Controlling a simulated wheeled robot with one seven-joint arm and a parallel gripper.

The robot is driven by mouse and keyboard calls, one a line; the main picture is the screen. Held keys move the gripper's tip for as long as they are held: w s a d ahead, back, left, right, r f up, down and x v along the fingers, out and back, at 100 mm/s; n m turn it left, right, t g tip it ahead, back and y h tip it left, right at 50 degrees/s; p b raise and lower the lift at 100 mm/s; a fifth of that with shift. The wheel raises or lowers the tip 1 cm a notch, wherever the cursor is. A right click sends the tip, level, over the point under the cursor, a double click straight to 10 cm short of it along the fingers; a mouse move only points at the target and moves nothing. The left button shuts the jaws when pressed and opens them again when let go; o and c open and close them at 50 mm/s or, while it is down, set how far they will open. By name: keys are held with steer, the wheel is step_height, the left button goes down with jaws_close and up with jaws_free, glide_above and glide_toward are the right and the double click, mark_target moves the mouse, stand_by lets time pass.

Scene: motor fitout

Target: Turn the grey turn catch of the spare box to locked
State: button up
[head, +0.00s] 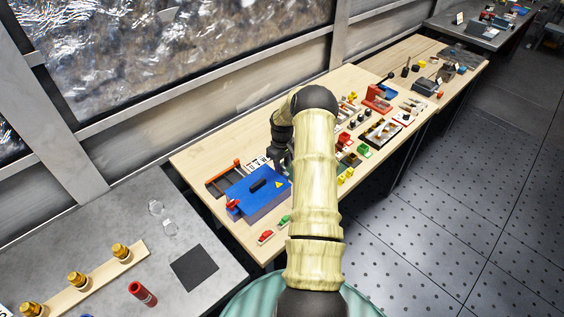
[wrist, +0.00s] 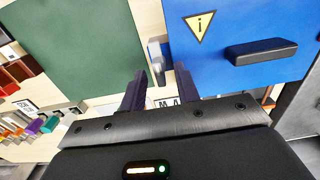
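In the wrist view, a blue box lid (wrist: 240,40) with a yellow triangle and a black handle fills the right. A dark green panel (wrist: 75,50) fills the left. A small light grey upright piece (wrist: 156,55), apparently the turn catch, stands in the gap by the blue lid's edge. I cannot tell which box is the spare one. My gripper (wrist: 161,84) is open, its dark fingers either side of the line to the grey piece, with nothing seen held. In the head view, the blue box (head: 257,208) lies left of my gripper (head: 283,160); my arm hides the green panel.
A label reading "MA" (wrist: 166,102) shows between my fingers, partly covered. Red and green pieces (head: 266,236) lie in front of the blue box. Several small parts crowd the bench right of my arm. A grey table (head: 125,225) with brass fittings stands at left.

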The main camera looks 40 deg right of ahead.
steer(key=shift+d, duration=0.1)
jaws_close()
